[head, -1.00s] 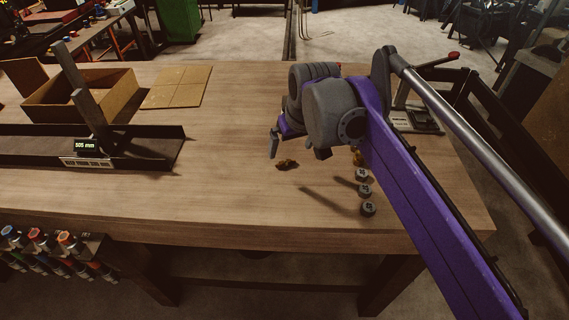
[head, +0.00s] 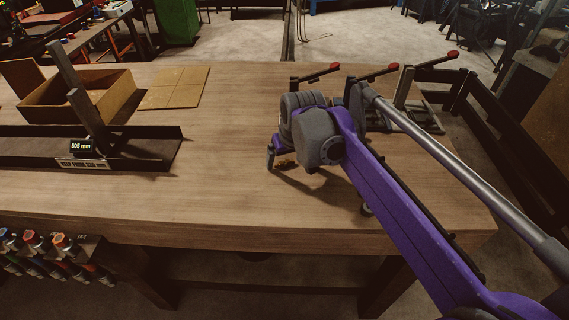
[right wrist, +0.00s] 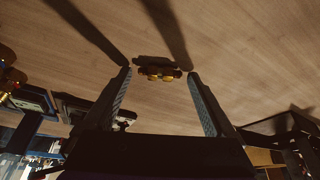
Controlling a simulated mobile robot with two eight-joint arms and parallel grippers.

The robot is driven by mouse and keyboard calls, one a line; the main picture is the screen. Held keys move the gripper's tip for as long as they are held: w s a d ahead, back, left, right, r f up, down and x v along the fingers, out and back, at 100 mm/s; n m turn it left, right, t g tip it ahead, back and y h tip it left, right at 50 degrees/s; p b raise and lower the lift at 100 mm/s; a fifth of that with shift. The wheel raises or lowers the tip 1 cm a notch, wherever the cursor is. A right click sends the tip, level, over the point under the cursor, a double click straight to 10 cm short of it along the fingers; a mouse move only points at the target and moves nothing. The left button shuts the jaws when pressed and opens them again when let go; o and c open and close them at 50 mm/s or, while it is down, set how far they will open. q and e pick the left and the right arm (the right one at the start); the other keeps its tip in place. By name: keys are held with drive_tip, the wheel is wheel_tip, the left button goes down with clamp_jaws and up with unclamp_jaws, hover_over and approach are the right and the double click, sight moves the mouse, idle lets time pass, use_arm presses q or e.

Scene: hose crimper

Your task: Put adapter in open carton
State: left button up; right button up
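A small brass adapter (right wrist: 158,73) lies on the wooden table, between and just beyond the two fingertips of my right gripper (right wrist: 159,77) in the right wrist view. The fingers are apart and I see no grip on it. In the head view, my right gripper (head: 284,162) is low over the table right of centre and mostly hides the adapter. The open carton (head: 105,105) stands at the back left of the table with its flaps spread. My left gripper is not in view.
A dark channel (head: 140,150) with an upright post and a 505 mm display lies in front of the carton. Red-handled lever tools (head: 392,70) stand at the back right. A rack of colored-capped items (head: 64,243) hangs at the front left. The middle of the table is clear.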

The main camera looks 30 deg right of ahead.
drive_tip(key=c, duration=1.3)
